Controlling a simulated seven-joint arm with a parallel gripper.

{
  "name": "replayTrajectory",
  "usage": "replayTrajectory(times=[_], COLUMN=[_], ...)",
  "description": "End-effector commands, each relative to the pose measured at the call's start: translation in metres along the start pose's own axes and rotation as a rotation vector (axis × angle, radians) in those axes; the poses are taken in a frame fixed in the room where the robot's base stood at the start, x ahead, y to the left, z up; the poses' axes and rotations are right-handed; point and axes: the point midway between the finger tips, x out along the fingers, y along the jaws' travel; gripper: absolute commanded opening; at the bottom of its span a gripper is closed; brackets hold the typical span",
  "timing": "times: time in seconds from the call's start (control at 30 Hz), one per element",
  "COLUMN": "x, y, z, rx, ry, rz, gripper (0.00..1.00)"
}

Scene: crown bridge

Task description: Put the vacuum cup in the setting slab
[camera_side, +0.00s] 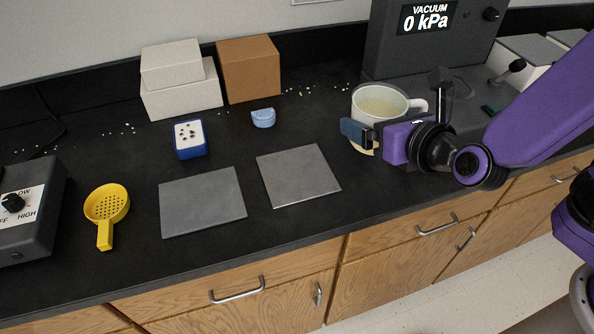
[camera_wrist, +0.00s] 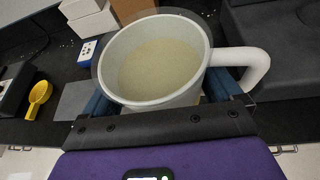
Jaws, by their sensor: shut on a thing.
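The vacuum cup (camera_side: 380,104) is a pale mug with a handle on its right, upright at the right of the counter in front of the vacuum machine. It holds a beige mix, seen from above in the wrist view (camera_wrist: 158,66). My gripper (camera_side: 362,132) is shut on the cup, with a blue finger on either side of its body in the wrist view (camera_wrist: 160,98). The gripper hides part of the cup's lower body; I cannot tell if its base touches anything. Two flat grey slabs, a left one (camera_side: 203,202) and a right one (camera_side: 298,176), lie bare mid-counter; I cannot tell which is the setting slab.
The vacuum machine (camera_side: 425,50) reads 0 kPa. A blue-sided block (camera_side: 190,139), a light-blue piece (camera_side: 263,118), white boxes (camera_side: 180,80) and a brown box (camera_side: 249,69) stand behind the slabs. A yellow scoop (camera_side: 106,206) and a dial unit (camera_side: 28,212) are at left.

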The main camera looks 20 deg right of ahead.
Motion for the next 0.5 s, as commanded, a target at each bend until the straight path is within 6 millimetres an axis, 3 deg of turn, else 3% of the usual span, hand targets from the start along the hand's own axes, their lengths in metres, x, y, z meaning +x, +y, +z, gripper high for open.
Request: replayTrajectory(times=[0.27,0.5], x=[-0.006,0.031], y=[0.024,0.043], z=[-0.018,-0.023], rx=[-0.048,-0.047], ry=[0.006,0.005], rz=[0.115,0.113], gripper=[0.37,0.37])
